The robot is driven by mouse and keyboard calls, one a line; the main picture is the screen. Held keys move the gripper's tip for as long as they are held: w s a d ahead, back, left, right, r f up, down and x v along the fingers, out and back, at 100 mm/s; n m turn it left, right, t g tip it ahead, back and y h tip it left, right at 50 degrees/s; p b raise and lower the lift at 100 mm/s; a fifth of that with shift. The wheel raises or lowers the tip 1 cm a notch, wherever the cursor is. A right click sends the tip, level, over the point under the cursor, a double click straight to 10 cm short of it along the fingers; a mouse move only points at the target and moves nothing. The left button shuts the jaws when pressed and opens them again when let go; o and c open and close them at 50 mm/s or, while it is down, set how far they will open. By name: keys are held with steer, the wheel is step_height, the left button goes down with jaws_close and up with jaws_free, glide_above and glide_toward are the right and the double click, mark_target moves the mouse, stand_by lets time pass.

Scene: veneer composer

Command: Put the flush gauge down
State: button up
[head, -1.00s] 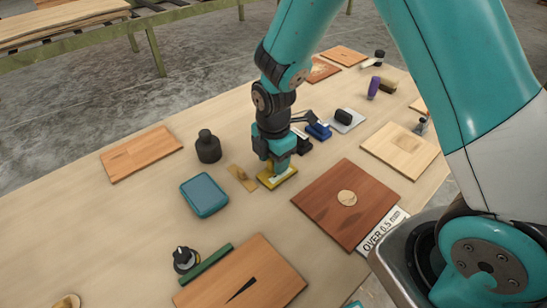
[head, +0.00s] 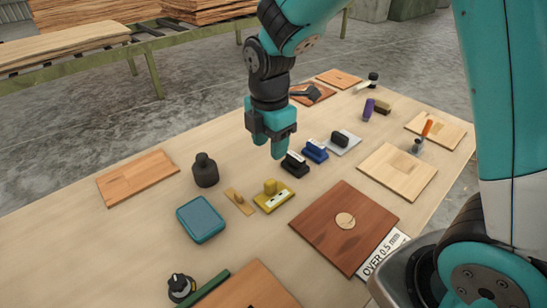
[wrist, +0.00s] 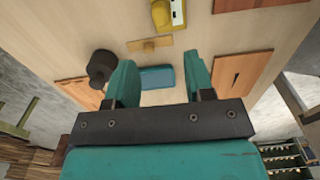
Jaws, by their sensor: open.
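The flush gauge appears to be the yellow block with a rounded yellow grip and a pale strip (head: 273,200). It lies flat on the table in the head view, and part of it shows at the top edge of the wrist view (wrist: 164,14). My gripper (head: 270,145) is above the table, above and behind the gauge in the head view, clear of it. Its jaws are apart with nothing between them, as the wrist view also shows (wrist: 160,75).
A small wooden piece (head: 239,202) and a teal box (head: 201,220) lie left of the gauge. A black bottle (head: 205,172) stands near. Black (head: 295,164) and blue (head: 315,151) blocks sit behind. A dark red-brown panel (head: 340,238) lies to the right.

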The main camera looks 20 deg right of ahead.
steer(key=s+a+r+m+y, duration=0.2)
steer(key=s+r+m, duration=0.3)
steer(key=s, duration=0.5)
steer(key=s+a+r+m+y, duration=0.2)
steer(key=s+r+m, duration=0.3)
steer(key=s+m, duration=0.4)
steer(key=shift+s+r, duration=0.2)
steer(key=shift+s, duration=0.2)
